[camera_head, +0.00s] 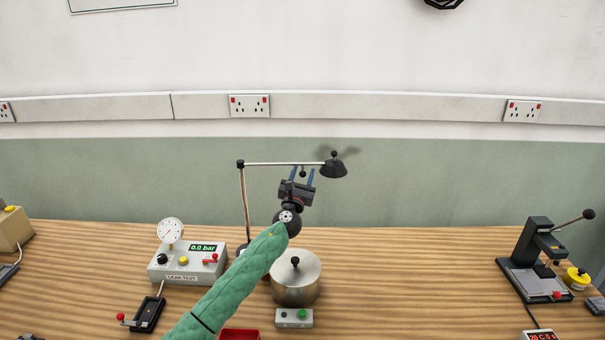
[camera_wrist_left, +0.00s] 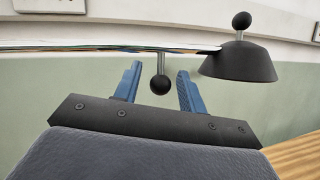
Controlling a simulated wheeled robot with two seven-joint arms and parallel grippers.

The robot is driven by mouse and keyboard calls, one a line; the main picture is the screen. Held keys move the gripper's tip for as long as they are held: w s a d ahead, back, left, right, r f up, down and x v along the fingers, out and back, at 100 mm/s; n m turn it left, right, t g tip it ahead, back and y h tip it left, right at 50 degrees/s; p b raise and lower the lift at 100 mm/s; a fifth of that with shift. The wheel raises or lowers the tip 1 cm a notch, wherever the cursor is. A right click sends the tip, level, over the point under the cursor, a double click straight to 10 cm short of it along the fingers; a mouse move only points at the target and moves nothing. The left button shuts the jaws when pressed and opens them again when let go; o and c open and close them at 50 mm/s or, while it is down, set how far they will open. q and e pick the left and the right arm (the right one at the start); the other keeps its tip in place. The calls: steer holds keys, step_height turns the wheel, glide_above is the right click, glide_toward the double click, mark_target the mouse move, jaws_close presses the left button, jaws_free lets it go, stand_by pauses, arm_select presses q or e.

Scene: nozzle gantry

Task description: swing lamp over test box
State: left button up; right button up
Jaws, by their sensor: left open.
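The lamp has a thin upright post (camera_head: 245,205), a level arm (camera_head: 275,163) reaching right and a black shade (camera_head: 333,170) at its end. The shade, with a ball on top, also shows in the left wrist view (camera_wrist_left: 238,62). A short stem with a black ball knob (camera_wrist_left: 160,85) hangs under the arm. My left gripper (camera_head: 302,174) is open, its blue fingers on either side of that knob, with gaps showing. The test box (camera_head: 185,270), marked LEAK TEST, stands left of the post with a gauge on top. The shade is well right of it. My right gripper is out of view.
A lidded metal pot (camera_head: 297,283) stands beside my left arm, with a small button box (camera_head: 294,318) in front. A lever unit (camera_head: 148,315) is in front of the test box. A black press (camera_head: 537,262) stands far right. The table between pot and press is clear.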

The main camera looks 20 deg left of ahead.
arm_select(q)
jaws_close()
